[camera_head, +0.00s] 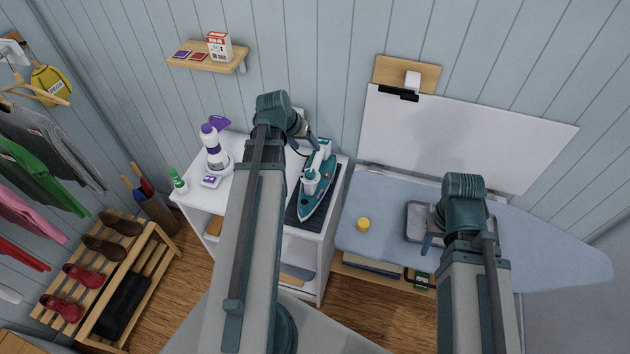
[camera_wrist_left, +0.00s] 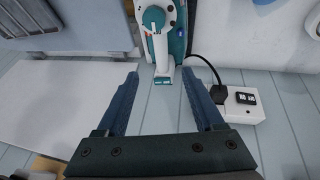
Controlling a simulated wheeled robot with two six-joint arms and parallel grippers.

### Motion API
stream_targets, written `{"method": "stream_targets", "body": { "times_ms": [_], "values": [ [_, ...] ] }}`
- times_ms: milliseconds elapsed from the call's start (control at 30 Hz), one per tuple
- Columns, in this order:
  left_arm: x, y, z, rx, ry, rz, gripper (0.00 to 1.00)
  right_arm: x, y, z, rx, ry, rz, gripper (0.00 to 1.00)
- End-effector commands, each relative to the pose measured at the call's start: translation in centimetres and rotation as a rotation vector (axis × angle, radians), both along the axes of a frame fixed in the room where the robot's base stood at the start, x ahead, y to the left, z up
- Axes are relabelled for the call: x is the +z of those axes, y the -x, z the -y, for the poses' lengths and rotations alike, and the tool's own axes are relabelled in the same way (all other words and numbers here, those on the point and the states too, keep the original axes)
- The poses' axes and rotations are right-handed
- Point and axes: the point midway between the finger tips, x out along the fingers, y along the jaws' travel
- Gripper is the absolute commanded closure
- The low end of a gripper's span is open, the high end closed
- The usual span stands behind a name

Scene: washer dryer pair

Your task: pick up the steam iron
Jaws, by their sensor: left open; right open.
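The steam iron (camera_head: 318,183), teal with a white handle, rests on a dark ribbed mat (camera_head: 297,212) on the white cabinet top. My left gripper (camera_head: 306,142) is open and empty at the iron's far end, partly hidden by its arm.
A purple-and-white bottle (camera_head: 214,150) and a small green-capped bottle (camera_head: 177,180) stand left on the cabinet. A wall outlet with a plugged black cord (camera_wrist_left: 242,100) is close to the left fingers.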

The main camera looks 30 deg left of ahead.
Motion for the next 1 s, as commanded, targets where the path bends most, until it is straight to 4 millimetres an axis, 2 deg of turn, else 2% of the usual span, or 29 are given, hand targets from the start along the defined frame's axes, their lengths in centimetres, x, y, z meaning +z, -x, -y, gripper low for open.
{"method": "stream_targets", "body": {
  "times_ms": [533,867,1000],
  "values": [
    [-7.1,-3.0,0.6,-0.001,0.000,-0.002,0.31,-7.1,0.0,0.0,0.013,0.003,0.000,0.50],
    [-7.7,-3.4,0.8,-0.001,0.000,-0.001,0.31,-7.6,0.0,0.0,0.014,0.002,-0.001,0.50],
    [-8.6,-3.6,0.8,-0.001,0.000,-0.001,0.31,-8.5,0.0,0.0,0.014,0.002,-0.001,0.50]
  ]
}}
